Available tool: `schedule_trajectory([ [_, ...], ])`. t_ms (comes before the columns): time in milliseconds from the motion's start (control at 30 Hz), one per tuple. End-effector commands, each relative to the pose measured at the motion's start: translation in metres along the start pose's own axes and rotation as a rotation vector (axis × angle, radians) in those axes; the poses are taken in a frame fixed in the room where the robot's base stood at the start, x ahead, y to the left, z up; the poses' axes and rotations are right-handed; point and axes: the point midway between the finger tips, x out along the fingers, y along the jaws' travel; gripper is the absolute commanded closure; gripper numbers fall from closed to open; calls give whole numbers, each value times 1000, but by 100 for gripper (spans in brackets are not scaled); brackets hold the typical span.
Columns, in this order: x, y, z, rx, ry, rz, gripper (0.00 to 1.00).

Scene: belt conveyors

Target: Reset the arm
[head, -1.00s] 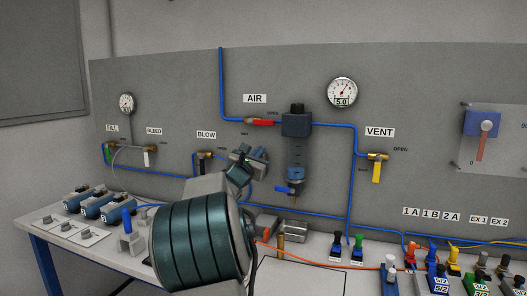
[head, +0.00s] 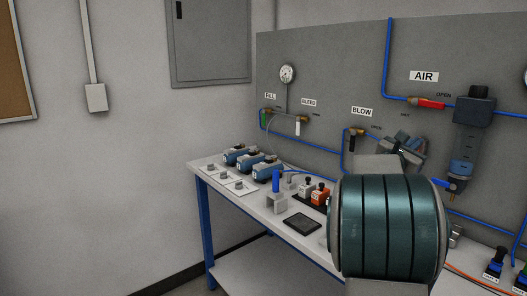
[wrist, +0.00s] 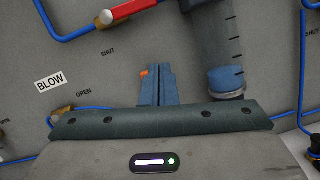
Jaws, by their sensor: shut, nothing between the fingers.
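My arm stands at the right of the head view, its teal link in front of the bench and panel. My gripper (head: 408,150) shows beyond that link, in front of the grey panel (head: 330,70) between the BLOW valve and the air unit. In the wrist view my gripper's two blue fingers (wrist: 156,72) are together with nothing between them. They point at the panel and are apart from the pipes in the picture.
The air unit (head: 468,145) and red valve (head: 428,103) are on the panel.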

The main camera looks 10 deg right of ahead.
Motion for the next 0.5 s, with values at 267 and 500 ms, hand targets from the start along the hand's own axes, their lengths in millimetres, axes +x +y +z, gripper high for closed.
schedule_trajectory([
  [267, -37, -36, -4, 327, 171, -185, 100],
  [500, -115, -67, -26, 726, 408, -468, 100],
])
